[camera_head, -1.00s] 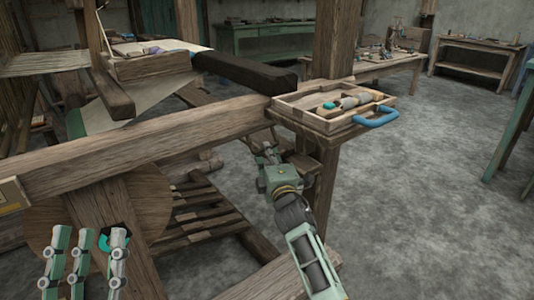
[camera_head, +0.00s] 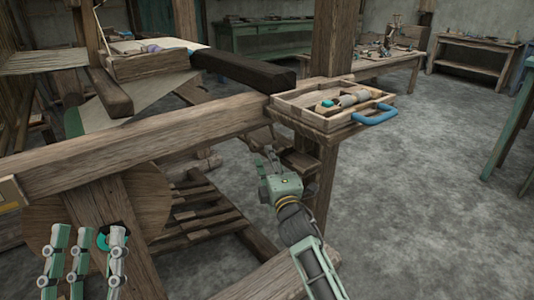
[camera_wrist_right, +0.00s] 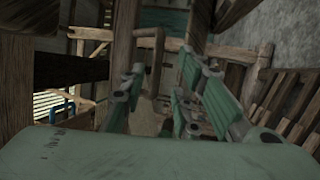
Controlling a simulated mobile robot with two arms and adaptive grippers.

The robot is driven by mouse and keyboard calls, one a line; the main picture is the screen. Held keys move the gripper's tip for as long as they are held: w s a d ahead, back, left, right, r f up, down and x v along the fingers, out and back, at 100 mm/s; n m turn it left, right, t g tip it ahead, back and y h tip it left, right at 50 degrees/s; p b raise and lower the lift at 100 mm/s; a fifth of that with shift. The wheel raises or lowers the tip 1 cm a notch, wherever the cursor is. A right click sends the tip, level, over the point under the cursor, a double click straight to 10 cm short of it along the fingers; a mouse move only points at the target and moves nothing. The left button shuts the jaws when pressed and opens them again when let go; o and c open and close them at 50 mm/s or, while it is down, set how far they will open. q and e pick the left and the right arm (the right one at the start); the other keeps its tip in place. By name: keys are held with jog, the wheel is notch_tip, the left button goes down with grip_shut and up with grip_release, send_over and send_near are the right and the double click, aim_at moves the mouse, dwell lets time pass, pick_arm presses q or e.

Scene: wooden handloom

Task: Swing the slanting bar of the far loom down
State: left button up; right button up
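A dark wooden bar (camera_head: 108,92) slants down toward me at the upper left of the head view; I cannot tell whether it is the task's bar. My right gripper (camera_head: 268,160) is beside the post below the tray, its fingers small and partly hidden in the head view. In the right wrist view its green fingers (camera_wrist_right: 157,78) stand apart with nothing gripped. Beyond them an upright wooden rod (camera_wrist_right: 158,60) shows in the gap. My left gripper (camera_head: 86,250) is at the lower left, its fingers straight and apart, in front of a round wooden disc (camera_head: 150,208).
A thick beam (camera_head: 130,150) crosses the near loom. A wooden tray (camera_head: 300,108) with tools and a blue handle (camera_head: 375,115) sits at its right end by a post (camera_head: 337,40). Slatted treadles (camera_head: 205,215) lie below. The floor (camera_head: 430,215) on the right is clear.

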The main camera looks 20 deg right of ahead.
jog(key=shift+s+a+f, duration=0.1)
jog(key=shift+s+f, duration=0.1)
jog(key=shift+s, duration=0.9)
jog(key=shift+s+f, duration=0.2)
jog(key=shift+s, duration=0.85)
